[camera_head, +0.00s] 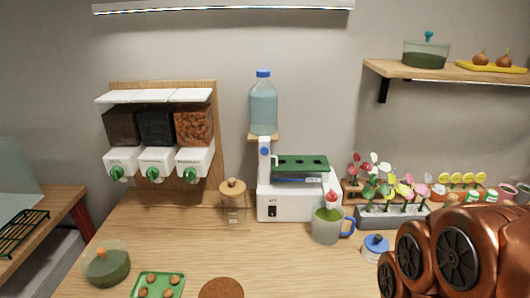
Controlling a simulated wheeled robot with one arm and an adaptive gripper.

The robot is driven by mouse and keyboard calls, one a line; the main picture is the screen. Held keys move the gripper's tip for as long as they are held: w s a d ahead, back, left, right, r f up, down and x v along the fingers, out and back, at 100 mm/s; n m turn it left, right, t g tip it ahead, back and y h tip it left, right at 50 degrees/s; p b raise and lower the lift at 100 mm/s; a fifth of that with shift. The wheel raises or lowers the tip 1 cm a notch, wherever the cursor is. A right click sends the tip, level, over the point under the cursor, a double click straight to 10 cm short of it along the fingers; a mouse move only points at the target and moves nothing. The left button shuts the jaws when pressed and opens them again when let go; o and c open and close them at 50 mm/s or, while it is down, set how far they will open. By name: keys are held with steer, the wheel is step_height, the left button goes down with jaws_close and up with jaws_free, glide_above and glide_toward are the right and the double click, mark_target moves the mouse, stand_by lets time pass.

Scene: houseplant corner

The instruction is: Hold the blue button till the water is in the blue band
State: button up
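I cannot make out a blue band or a water level. My copper-coloured arm fills the lower right; my gripper is out of view.
Left are wall dispensers (157,160) with green knobs. A corked jar (233,208) stands beside the machine. A flower planter (393,217) and a blue-lidded pot (375,248) are right. The middle front is mostly clear.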

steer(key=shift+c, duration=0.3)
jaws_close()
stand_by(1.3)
